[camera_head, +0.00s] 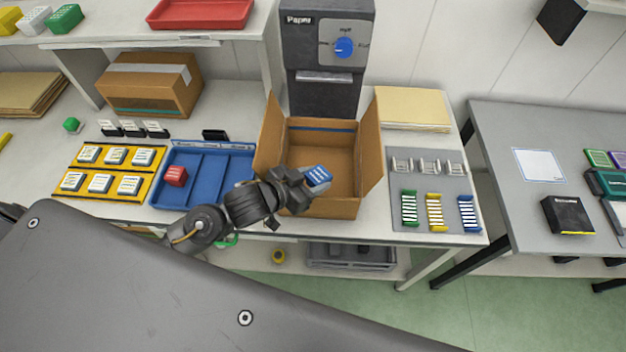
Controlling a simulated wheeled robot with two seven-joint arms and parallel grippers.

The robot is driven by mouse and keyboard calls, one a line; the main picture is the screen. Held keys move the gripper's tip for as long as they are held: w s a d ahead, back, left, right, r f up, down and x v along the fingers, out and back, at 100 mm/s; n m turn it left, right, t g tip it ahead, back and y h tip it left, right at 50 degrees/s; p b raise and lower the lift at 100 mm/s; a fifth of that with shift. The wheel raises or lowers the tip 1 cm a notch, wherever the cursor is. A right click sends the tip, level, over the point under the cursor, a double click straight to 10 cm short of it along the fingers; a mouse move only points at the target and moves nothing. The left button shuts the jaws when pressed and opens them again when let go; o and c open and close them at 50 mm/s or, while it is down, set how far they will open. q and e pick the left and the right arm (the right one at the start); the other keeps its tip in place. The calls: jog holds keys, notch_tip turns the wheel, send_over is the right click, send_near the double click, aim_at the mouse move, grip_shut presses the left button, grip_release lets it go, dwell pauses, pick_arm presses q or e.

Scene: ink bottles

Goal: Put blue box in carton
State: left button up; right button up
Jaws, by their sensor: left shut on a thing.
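A small blue box (317,176) with white print is held in my left gripper (306,184). The gripper is shut on it, at the front left part of the open carton (339,208). The box shows over the carton's opening; I cannot tell how far above the carton floor it is. The brown carton stands on the white table with its side flaps spread out, and its inside looks empty. My left arm reaches in from the lower left across the carton's front left corner and hides part of it. My right gripper is not in view.
A blue divided tray (207,198) with a red box (176,176) stands left of the carton. A yellow rack (142,185) of bottles lies further left. A grey paper dispenser (325,100) stands behind the carton. A grey mat (433,180) with coloured racks lies right.

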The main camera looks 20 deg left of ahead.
pick_arm(q)
jog(key=shift+f, duration=0.1)
jog(key=shift+f, duration=0.5)
jog(key=o, duration=1)
jog(key=shift+r, duration=0.15)
